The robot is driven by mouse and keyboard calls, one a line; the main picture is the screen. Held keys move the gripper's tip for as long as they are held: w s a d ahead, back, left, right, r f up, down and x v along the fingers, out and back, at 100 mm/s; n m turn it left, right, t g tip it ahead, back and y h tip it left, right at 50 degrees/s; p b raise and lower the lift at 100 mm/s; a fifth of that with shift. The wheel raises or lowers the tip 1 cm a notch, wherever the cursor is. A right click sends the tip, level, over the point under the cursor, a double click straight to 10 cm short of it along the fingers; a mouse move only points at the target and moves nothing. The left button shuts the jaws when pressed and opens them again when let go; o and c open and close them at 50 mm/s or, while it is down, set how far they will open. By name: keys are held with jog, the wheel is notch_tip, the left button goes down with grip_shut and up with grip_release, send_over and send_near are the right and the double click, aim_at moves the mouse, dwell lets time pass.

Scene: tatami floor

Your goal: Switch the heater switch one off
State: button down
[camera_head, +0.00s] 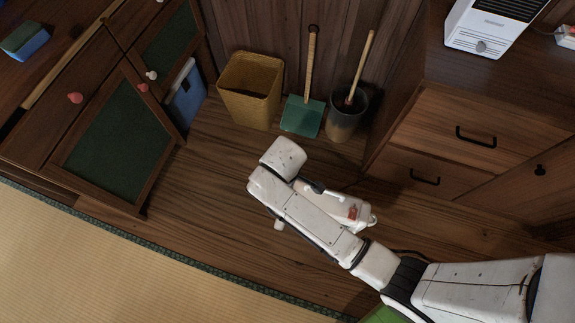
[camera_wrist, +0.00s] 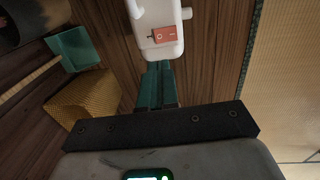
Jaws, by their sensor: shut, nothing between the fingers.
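The white heater (camera_head: 492,24) stands on the cabinet top at the upper right of the head view. In the head view my arm hides the fingers. The heater is not in the wrist view.
A drawer cabinet (camera_head: 480,130) stands below the heater. A yellow bin (camera_head: 250,92), green dustpan (camera_head: 302,117) and dark bucket (camera_head: 346,115) stand by the back wall. A low cabinet (camera_head: 70,90) is at left. Tatami (camera_head: 90,265) is clear at lower left.

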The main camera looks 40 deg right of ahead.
jog(key=f+b, duration=0.1)
jog(key=f, duration=0.2)
jog(key=f+b, duration=0.1)
jog(key=f, duration=0.2)
jog(key=d+f+b, duration=0.1)
jog(key=f, duration=0.2)
jog(key=shift+w+f, duration=0.3)
jog(key=shift+f, duration=0.1)
jog(key=shift+w+d+f+y, duration=0.1)
jog(key=shift+y, duration=0.2)
jog(key=shift+f, duration=0.15)
jog(key=shift+s+a+p, duration=0.5)
jog(key=shift+s+a, duration=0.15)
jog(key=shift+a, duration=0.05)
